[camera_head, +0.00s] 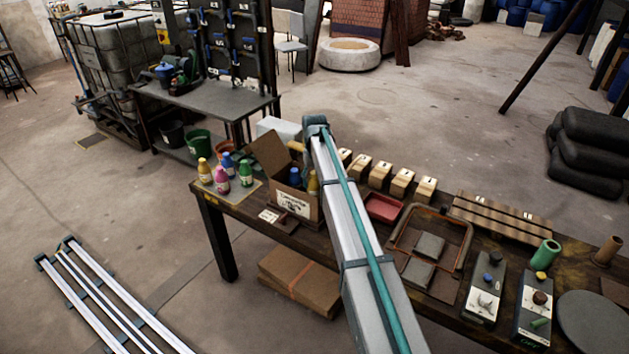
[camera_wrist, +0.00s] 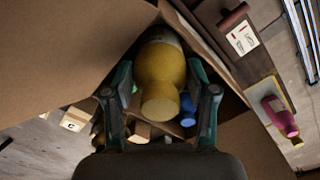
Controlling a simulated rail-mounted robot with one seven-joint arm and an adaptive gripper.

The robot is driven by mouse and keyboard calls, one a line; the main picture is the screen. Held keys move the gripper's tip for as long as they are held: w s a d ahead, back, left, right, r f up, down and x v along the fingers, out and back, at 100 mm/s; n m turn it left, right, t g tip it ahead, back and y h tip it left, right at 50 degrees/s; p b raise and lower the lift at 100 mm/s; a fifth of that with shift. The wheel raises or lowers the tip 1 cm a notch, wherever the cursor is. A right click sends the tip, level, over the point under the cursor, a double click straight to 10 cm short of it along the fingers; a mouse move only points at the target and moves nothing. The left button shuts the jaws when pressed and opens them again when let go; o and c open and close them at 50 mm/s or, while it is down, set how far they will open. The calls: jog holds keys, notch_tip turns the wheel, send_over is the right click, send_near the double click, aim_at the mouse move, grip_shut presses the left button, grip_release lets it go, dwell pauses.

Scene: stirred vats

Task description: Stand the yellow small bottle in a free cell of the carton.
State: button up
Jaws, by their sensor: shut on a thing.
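In the wrist view my gripper (camera_wrist: 160,72) is shut on a yellow bottle (camera_wrist: 161,80), with one finger on either side of it. The bottle is at the open carton (camera_wrist: 70,45), with brown flaps and walls around it; its base is hidden. A blue bottle (camera_wrist: 188,107) shows below and right of it. In the head view the carton (camera_head: 297,206) stands on the table with a blue bottle (camera_head: 295,178) and a yellow bottle (camera_head: 313,184) at its opening. I cannot tell whether that yellow one is the held one. My arm hides the gripper there.
Left of the carton, yellow (camera_head: 204,171), pink (camera_head: 222,180), blue (camera_head: 227,162) and green (camera_head: 246,173) bottles stand on a mat. Right of my arm are a red tray (camera_head: 384,207), several wooden blocks (camera_head: 402,183) and a wire-framed tray (camera_head: 400,237). The raised carton flap (camera_head: 268,155) stands close by.

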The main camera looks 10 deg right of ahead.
jog(key=o, duration=1.5)
jog(key=shift+c, duration=0.2)
jog(key=shift+r, duration=0.1)
jog(key=shift+r+p, duration=2.5)
jog(key=shift+r, duration=2.4)
